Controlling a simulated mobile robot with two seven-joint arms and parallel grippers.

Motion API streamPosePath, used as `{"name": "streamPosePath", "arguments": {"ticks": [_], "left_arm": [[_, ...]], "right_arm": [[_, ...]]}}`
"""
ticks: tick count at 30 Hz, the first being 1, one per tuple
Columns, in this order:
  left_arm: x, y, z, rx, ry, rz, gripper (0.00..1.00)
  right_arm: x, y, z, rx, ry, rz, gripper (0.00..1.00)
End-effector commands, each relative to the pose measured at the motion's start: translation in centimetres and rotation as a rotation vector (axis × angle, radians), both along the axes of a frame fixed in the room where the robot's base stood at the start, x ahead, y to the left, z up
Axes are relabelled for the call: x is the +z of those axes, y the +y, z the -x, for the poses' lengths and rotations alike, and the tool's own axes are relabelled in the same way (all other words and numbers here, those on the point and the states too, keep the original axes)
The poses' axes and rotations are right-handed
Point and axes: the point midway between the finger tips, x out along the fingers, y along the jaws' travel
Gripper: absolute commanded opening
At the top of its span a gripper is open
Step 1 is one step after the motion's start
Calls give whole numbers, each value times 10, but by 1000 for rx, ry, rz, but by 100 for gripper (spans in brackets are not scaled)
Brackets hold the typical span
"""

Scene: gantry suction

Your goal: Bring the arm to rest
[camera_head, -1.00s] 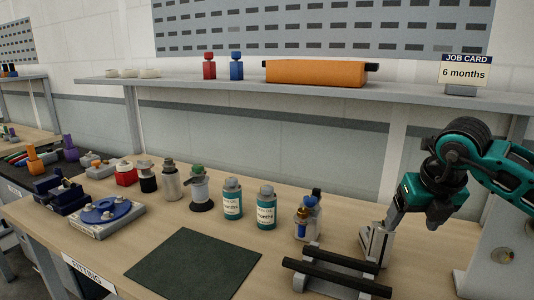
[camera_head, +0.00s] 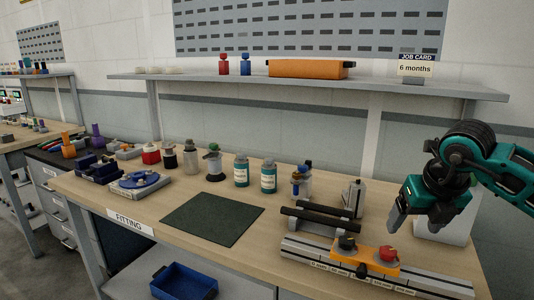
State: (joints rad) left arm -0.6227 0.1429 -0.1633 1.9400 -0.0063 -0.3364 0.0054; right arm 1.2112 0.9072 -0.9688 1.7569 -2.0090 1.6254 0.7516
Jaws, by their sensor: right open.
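My right gripper (camera_head: 416,222), teal and dark grey, hangs from my right arm at the right side of the head view. It points down above the right end of the workbench (camera_head: 150,215), and nothing shows between its jaws. A silver upright block (camera_head: 354,196) stands on the bench to its left, apart from it. My left gripper is not in view.
A shelf (camera_head: 300,82) runs behind; a blue bin (camera_head: 184,282) sits below.

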Motion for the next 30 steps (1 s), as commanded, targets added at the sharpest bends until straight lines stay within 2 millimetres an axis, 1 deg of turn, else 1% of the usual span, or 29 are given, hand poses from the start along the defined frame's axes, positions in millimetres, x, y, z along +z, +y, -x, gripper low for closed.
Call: {"name": "streamPosePath", "arguments": {"ticks": [1, 2, 3, 5, 6, 8, 9, 11, 12, 14, 15, 16, 18, 19, 21, 23, 24, 26, 27, 29, 30], "left_arm": [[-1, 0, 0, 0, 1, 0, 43], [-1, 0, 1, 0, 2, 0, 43], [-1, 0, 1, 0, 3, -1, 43], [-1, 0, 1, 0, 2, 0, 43], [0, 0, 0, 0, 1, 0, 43], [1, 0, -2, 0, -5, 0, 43], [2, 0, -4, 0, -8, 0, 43], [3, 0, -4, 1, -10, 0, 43], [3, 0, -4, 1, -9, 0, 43], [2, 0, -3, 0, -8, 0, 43], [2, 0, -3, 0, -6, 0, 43], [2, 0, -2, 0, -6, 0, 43], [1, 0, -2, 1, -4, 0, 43], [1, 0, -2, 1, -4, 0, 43], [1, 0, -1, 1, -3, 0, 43], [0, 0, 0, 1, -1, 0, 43], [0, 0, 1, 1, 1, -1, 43], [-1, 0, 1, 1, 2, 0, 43], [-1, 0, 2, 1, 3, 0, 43], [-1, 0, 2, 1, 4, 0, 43], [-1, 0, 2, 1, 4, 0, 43]], "right_arm": [[-20, 27, 6, 69, 34, -78, 78], [-27, 39, 9, 98, 47, -121, 78], [-36, 57, 13, 140, 63, -183, 78], [-48, 84, 22, 198, 89, -286, 78], [-55, 104, 29, 238, 106, -364, 78], [-64, 135, 42, 289, 134, -497, 78], [-68, 156, 51, 317, 150, -595, 78], [-71, 186, 66, 347, 174, -759, 78], [-70, 205, 76, 356, 187, -877, 78], [-65, 229, 88, 348, 201, -1062, 78], [-60, 242, 94, 327, 206, -1187, 78], [-56, 249, 98, 303, 208, -1280, 78], [-48, 260, 102, 217, 207, -1485, 78], [-45, 261, 102, 169, 204, -1570, 78], [-41, 259, 98, 26, 192, -1754, 78], [-44, 251, 93, -125, 177, -1893, 78], [-50, 243, 88, -240, 165, -1973, 78], [-64, 228, 83, -432, 147, -2074, 78], [-77, 217, 80, -571, 133, -2127, 78], [-103, 197, 79, -797, 115, -2180, 78], [-124, 184, 82, -955, 105, -2198, 78]]}}
